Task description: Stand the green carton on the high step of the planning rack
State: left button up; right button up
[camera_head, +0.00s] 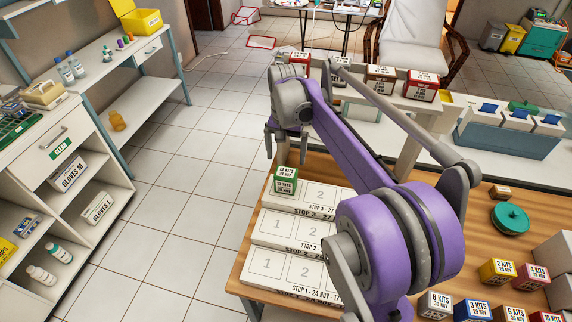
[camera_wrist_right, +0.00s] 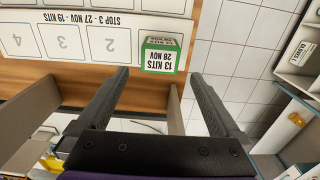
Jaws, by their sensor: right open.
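The green carton (camera_head: 285,181), marked 13 kits, 28 Nov, stands upright at the left end of the high step, marked Stop 3, of the white planning rack (camera_head: 262,229). It covers the first place, beside the place numbered 2. My right gripper (camera_head: 284,143) is open just behind the carton in the head view. In the right wrist view the carton (camera_wrist_right: 161,54) appears upside down just beyond the spread fingertips (camera_wrist_right: 159,74), with nothing between the fingers. My left gripper is not in view.
Several cartons (camera_head: 381,79) stand on a raised shelf at the back. More coloured cartons (camera_head: 497,271) and a teal round lidded thing (camera_head: 510,218) are on the wooden table at the right. The rack's numbered places that I can see are empty. Open floor lies left of the table.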

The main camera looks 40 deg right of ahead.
jog(key=shift+r, duration=0.45)
jog(key=shift+s+a+r, duration=0.15)
jog(key=shift+a, duration=0.15)
jog(key=s+a+f+n+t, duration=0.3)
jog(key=s+a+f+n, duration=0.1)
jog(key=s+a, duration=0.4)
jog(key=s+a+f+n+t, duration=0.2)
jog(key=s+a+f+n, duration=0.3)
jog(key=s+a, duration=0.3)
jog(key=shift+s+a+f+n+t, duration=0.2)
jog(key=shift+a+n+t, duration=0.3)
jog(key=shift+a, duration=0.45)
